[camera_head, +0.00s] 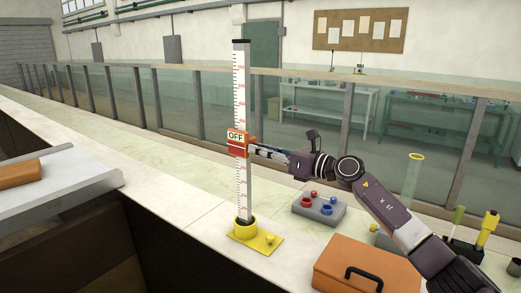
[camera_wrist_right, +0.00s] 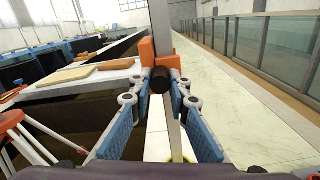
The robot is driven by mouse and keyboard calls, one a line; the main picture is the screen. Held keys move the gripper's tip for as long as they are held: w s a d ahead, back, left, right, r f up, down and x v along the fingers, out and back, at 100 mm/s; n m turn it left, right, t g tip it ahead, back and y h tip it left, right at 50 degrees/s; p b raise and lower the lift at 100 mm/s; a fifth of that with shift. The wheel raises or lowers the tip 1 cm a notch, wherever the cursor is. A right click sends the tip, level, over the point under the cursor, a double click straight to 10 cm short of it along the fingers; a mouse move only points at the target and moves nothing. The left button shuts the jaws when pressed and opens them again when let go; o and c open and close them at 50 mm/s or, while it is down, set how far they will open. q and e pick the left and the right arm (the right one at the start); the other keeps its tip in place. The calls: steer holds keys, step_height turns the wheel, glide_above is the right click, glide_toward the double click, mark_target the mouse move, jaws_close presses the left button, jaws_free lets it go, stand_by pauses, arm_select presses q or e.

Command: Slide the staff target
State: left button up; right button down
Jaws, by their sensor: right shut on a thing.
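The staff (camera_head: 242,90) is a tall white upright post with red and black graduations and a black top, standing in a yellow base (camera_head: 258,238). The orange target (camera_head: 236,149) sits around the staff near mid-height and bears a plate reading "OFF". My right gripper (camera_head: 256,151) reaches it from the right. In the right wrist view my right gripper (camera_wrist_right: 164,82) has its fingertips closed on the target's dark round knob, with the orange target (camera_wrist_right: 146,52) just beyond. The fingers partly hide the knob. My left gripper is out of view.
A small grey box with red and blue knobs (camera_head: 319,208) and an orange case (camera_head: 352,267) lie on the ledge right of the staff. A clear cylinder (camera_head: 411,178) and a yellow-handled tool (camera_head: 487,228) stand farther right. Glass panels run behind.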

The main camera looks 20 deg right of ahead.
step_height(320, 180, down, 4)
steer(key=shift+w+r+b, duration=0.1)
steer(key=shift+r+b, duration=0.15)
steer(key=shift+b, duration=0.65)
steer(key=c, duration=1.9)
jaws_free()
steer(key=shift+o, duration=0.4)
steer(key=v, duration=1.2)
steer(key=shift+d, duration=0.1)
